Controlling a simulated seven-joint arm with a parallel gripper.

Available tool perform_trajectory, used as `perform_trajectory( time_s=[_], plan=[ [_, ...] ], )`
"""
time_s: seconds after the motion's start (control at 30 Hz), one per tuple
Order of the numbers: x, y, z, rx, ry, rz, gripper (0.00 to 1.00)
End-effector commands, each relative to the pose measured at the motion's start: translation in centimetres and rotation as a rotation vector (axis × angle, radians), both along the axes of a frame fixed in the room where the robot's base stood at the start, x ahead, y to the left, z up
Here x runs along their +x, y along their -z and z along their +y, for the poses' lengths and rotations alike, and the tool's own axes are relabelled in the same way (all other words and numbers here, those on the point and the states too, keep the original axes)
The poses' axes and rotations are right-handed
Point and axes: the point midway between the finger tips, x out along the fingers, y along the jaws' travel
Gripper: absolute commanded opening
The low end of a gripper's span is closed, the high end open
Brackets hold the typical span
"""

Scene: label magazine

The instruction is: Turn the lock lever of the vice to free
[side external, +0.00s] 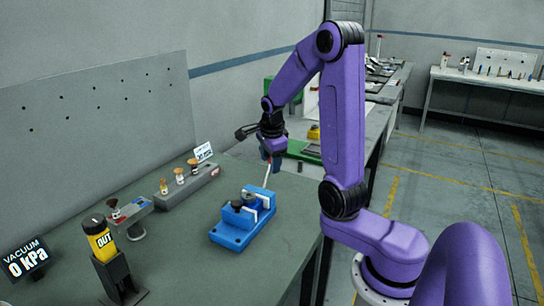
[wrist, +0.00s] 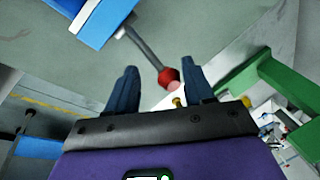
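The blue vice (side external: 238,226) sits on the grey-green bench in the side view. Its body also shows at the upper left of the wrist view (wrist: 103,21). Its lock lever (side external: 267,177) is a thin rod rising from the vice toward my gripper. In the wrist view the lever's grey rod (wrist: 143,46) ends in a red knob (wrist: 168,76). My gripper (wrist: 161,72) is open, and the knob appears between its two dark fingers, closer to the right one. I cannot tell whether they touch. In the side view my gripper (side external: 272,155) is at the lever's upper end.
A grey rack (side external: 188,189) with several small stamp-like items stands behind the vice. The bench is clear right of the vice.

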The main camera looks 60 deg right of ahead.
Motion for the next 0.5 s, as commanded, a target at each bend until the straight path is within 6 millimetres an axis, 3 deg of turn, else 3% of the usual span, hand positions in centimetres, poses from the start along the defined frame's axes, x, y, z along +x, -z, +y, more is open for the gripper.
perform_trajectory(
  time_s=[0.33,0.5],
  plan=[
    [0.0,-0.5,-0.4,-0.009,0.005,-0.010,0.55],
    [-0.1,-2.1,-0.1,-0.012,0.005,-0.015,0.55]
  ],
)
